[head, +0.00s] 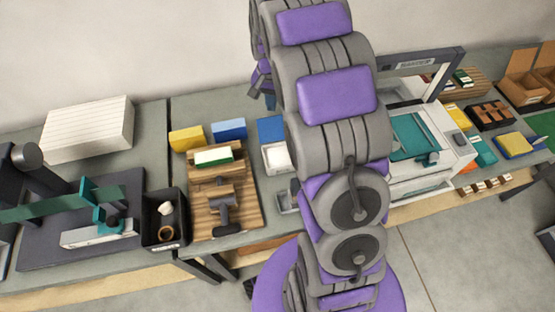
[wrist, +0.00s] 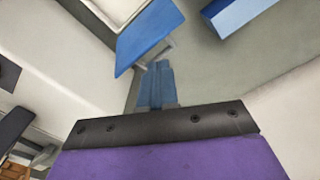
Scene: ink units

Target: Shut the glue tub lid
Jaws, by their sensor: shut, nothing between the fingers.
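The glue tub (head: 277,157) is a pale, square box with white contents, standing on the bench left of my arm in the head view. Its blue lid (head: 270,129) stands open at the tub's back edge. In the wrist view the blue lid (wrist: 148,35) is tilted up on a hinge, with the tub's pale rim (wrist: 118,22) beside it at the top. My gripper (wrist: 161,66) is shut and empty, its blue fingers close below the lid's lower edge in the picture. I cannot tell whether they touch. My arm hides part of the tub's right side in the head view.
A blue block (head: 229,129) and a yellow block (head: 187,138) stand left of the tub. A wooden board (head: 240,212) with a clamped book lies in front of them. A white machine (head: 440,135) stands right of my arm.

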